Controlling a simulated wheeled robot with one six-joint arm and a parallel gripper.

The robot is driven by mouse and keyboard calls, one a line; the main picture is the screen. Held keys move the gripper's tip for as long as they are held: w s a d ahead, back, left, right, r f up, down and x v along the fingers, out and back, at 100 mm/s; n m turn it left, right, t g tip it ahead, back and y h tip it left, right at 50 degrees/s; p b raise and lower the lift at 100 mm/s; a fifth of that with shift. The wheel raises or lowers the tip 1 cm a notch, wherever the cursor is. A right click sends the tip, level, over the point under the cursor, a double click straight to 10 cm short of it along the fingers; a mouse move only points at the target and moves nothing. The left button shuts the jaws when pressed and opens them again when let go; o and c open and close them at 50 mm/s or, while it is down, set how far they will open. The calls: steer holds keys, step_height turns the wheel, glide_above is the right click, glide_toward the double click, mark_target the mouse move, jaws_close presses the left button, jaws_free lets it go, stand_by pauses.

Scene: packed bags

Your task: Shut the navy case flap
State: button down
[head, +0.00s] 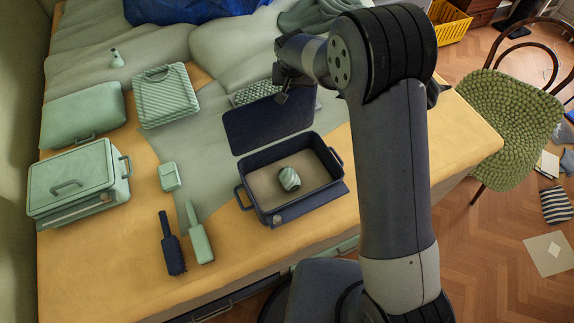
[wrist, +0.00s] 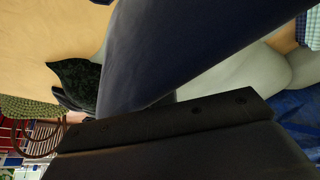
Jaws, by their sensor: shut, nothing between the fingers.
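The navy case (head: 325,197) stands on the table near its front edge, with a tan inside and a striped green rolled item (head: 288,179) in it. Its navy flap (head: 268,122) is open, standing up and leaning back along the far side. My gripper (head: 281,97) is at the upper edge of the flap, close to it or touching; I cannot tell which. The fingers are shut with nothing held. In the wrist view a dark navy surface, likely the flap (wrist: 170,45), fills much of the picture beside my dark gripper.
A closed green case (head: 75,180), a green pouch (head: 170,176), a navy brush (head: 171,245) and a green brush (head: 198,235) lie to the left. A green ridged tray (head: 167,95) lies behind. My arm covers the table's right part. A chair (head: 510,115) stands right.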

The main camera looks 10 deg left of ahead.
steer(key=shift+s+d+f+b, duration=0.25)
steer(key=shift+s+d+b, duration=0.25)
steer(key=shift+s+d, duration=0.45)
steer(key=shift+s+d+f+b, duration=0.25)
steer(key=shift+s+d+b, duration=0.3)
steer(key=shift+s, duration=0.55)
steer(key=shift+d, duration=0.1)
steer(key=shift+w+r, duration=0.1)
steer(key=shift+r+p, duration=0.45)
step_height(320, 180, up, 6)
steer(key=p, duration=0.3)
glide_above(300, 96)
steer(key=shift+d+r, duration=0.2)
steer(key=shift+d, duration=0.15)
step_height(300, 96, down, 7)
steer(key=b, duration=0.3)
steer(key=shift+f+b, duration=0.1)
steer(key=shift+b, duration=0.3)
steer(key=shift+w+a+p, duration=0.4)
steer(key=shift+w+a, duration=0.05)
steer(key=shift+w, duration=0.15)
